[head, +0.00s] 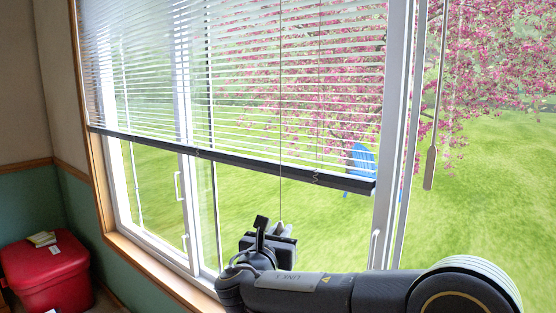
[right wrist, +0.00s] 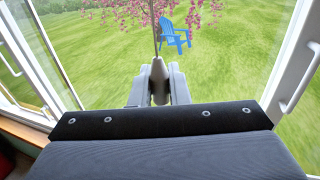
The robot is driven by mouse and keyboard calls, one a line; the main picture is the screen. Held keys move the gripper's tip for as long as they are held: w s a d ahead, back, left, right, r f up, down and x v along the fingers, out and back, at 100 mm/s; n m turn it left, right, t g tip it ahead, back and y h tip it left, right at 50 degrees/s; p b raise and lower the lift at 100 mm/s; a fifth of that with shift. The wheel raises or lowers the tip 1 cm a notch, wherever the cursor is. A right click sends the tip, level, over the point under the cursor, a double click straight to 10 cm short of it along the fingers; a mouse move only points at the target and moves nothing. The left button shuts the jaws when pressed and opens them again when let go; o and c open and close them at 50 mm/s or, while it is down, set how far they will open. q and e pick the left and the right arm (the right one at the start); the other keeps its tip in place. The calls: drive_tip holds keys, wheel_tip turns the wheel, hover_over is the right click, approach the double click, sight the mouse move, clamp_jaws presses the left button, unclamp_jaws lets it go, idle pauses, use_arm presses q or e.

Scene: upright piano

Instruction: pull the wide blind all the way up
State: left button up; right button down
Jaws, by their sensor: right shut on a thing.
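The wide blind (head: 240,80) hangs over the upper part of the window in the head view, with white slats spread apart. Its dark bottom rail (head: 240,163) hangs partway down, with bare glass below it. My right gripper (head: 279,232) is shut on the end of the cord, below the rail and in front of the glass. The right wrist view also shows the cord (right wrist: 155,40) rising from between the fingers (right wrist: 158,82). My left gripper is not in view.
A grey wand (head: 430,165) hangs at the right beside the window frame (head: 395,130). A red lidded box (head: 45,275) stands at the lower left with small items on top. The wooden sill (head: 165,275) runs below the window. A blue chair (right wrist: 172,32) is outside on the grass.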

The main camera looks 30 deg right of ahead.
wheel_tip(320, 180, down, 9)
drive_tip(key=b, duration=0.6)
wheel_tip(320, 180, down, 9)
drive_tip(key=b, duration=0.7)
wheel_tip(320, 180, down, 9)
drive_tip(key=b, duration=0.7)
drive_tip(key=shift+b, duration=0.3)
wheel_tip(320, 180, down, 9)
drive_tip(key=b, duration=0.7)
